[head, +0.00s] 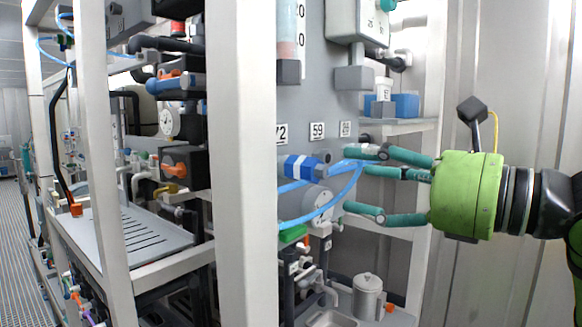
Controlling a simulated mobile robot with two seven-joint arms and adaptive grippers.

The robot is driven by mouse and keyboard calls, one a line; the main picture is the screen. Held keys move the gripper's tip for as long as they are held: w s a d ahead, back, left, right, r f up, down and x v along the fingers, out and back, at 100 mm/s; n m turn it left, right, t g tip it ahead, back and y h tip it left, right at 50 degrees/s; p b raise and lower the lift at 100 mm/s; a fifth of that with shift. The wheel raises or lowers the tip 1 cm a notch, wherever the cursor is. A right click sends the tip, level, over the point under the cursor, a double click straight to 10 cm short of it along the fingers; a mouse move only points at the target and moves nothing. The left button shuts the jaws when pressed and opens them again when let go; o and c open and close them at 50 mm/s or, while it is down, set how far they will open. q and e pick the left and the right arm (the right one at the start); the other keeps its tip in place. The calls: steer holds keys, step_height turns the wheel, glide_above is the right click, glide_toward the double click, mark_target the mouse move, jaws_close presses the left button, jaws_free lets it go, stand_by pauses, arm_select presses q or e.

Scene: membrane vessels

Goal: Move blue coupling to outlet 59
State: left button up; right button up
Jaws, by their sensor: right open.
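My green right gripper (362,184) comes in from the right. Its teal fingers are spread open, to the right of the coupling and apart from it. I cannot tell whether the fingertips touch the hose. The opening of outlet 59 is not clearly visible below its plate. My left gripper is out of view.
A white frame post (244,200) stands left of the panel. A metal canister (368,297) stands low down. A shelf (400,126) holds blue boxes behind the gripper.

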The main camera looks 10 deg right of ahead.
mark_target(327, 175)
steer(key=shift+w, duration=0.15)
steer(key=shift+w+a, duration=0.15)
steer(key=shift+a, duration=0.05)
steer(key=p+x, duration=0.3)
steer(key=x, duration=0.4)
steer(key=shift+w+a, duration=0.45)
steer(key=shift+w, duration=0.15)
steer(key=shift+f+b, duration=0.1)
steer(key=shift+b, duration=0.3)
stand_by(0.7)
jaws_close()
steer(key=shift+s, duration=0.1)
steer(key=shift+s+d+f+b, duration=0.1)
steer(key=shift+b, duration=0.2)
